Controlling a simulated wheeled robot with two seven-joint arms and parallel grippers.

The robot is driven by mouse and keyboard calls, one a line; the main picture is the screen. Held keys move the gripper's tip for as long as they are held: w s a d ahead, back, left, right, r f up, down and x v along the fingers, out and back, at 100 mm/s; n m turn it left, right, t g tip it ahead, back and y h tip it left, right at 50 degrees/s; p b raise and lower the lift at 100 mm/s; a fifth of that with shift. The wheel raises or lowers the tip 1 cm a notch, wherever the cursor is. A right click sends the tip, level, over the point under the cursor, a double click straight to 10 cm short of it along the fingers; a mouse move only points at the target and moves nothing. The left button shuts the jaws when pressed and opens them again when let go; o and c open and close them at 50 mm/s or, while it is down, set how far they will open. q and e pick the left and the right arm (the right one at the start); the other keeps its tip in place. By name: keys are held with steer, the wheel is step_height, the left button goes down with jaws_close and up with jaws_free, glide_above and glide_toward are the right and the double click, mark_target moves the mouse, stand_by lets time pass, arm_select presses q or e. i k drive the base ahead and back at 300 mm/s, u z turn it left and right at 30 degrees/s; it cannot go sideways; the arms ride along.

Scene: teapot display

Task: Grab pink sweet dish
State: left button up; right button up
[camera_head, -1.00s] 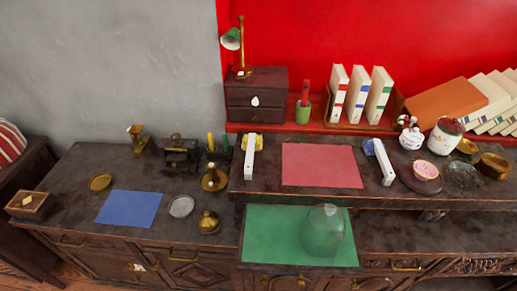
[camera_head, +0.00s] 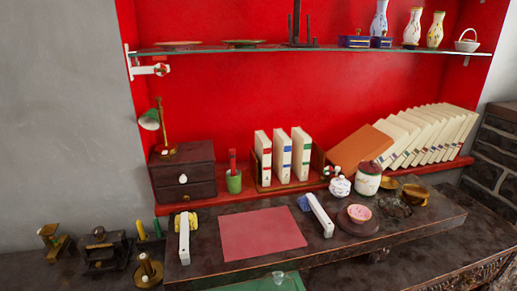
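The pink sweet dish (camera_head: 360,212) is a small round pink dish with a pale rim. It sits on a dark round stand (camera_head: 345,225) on the raised dark wooden counter (camera_head: 437,214), right of the centre. A white bar-shaped object (camera_head: 320,215) with a blue patterned thing behind it stands just left of the dish, apart from it. Neither of my grippers is in view.
A white jar with a dark red lid (camera_head: 368,180), a small white pot (camera_head: 340,187), a glass dish (camera_head: 396,206) and a brass bowl (camera_head: 415,195) crowd behind and right of the dish. A pink mat (camera_head: 260,233) lies to the left. A shelf (camera_head: 280,49) runs above.

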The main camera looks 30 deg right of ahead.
mark_target(359, 214)
steer(key=z, duration=1.7)
steer(key=k, duration=0.55)
steer(key=z, duration=0.75)
steer(key=i, duration=1.45)
steer(key=u, duration=0.5)
